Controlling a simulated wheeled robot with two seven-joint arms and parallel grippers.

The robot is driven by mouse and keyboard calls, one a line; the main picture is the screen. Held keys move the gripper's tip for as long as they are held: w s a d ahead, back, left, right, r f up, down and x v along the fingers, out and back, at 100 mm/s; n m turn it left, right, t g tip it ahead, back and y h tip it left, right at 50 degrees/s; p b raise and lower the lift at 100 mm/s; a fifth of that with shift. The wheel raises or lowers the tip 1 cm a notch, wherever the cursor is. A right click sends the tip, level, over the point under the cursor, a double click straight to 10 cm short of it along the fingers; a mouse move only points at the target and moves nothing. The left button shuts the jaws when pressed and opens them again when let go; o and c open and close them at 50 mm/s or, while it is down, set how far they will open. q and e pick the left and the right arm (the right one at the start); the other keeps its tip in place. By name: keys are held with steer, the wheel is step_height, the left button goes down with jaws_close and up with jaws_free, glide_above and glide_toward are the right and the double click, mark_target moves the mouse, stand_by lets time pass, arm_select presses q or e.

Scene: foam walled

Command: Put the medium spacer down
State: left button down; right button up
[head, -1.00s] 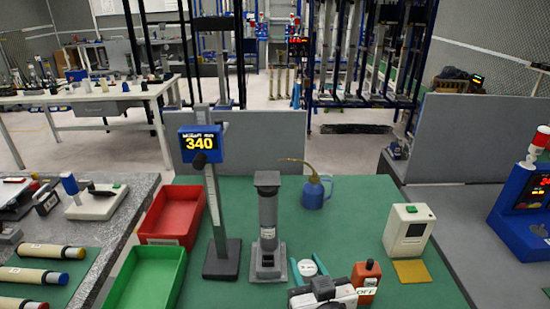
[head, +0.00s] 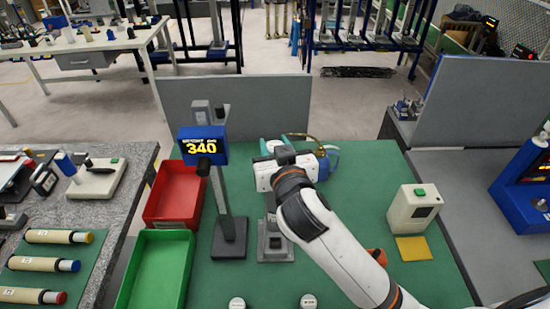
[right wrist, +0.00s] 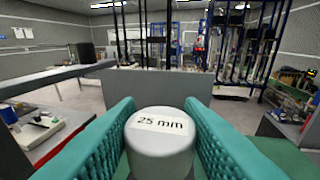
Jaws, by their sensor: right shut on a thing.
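The medium spacer (right wrist: 160,152) is a pale grey cylinder whose top label reads "25 mm". In the right wrist view it stands between the teal padded fingers of my right gripper (right wrist: 160,112), which is shut on it. My own wrist hides most of the stand's column and the spacer there, so I cannot tell whether the spacer touches anything. My left gripper is not in view.
A height gauge reading 340 (head: 203,145) stands left of the grey stand (head: 276,252). Red (head: 170,222) and green (head: 150,237) trays lie further left. Two white round pieces (head: 237,303) (head: 308,301) sit at the front edge. A white box (head: 412,210) stands right.

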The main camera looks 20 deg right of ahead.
steer(key=f, duration=0.3)
steer(key=shift+w+a+f, duration=0.1)
steer(key=shift+w+f, duration=0.1)
steer(key=shift+f, duration=0.05)
steer(key=shift+s+f, duration=0.1)
steer(key=shift+f, duration=0.25)
steer(key=shift+f, duration=0.1)
steer(key=o, duration=1)
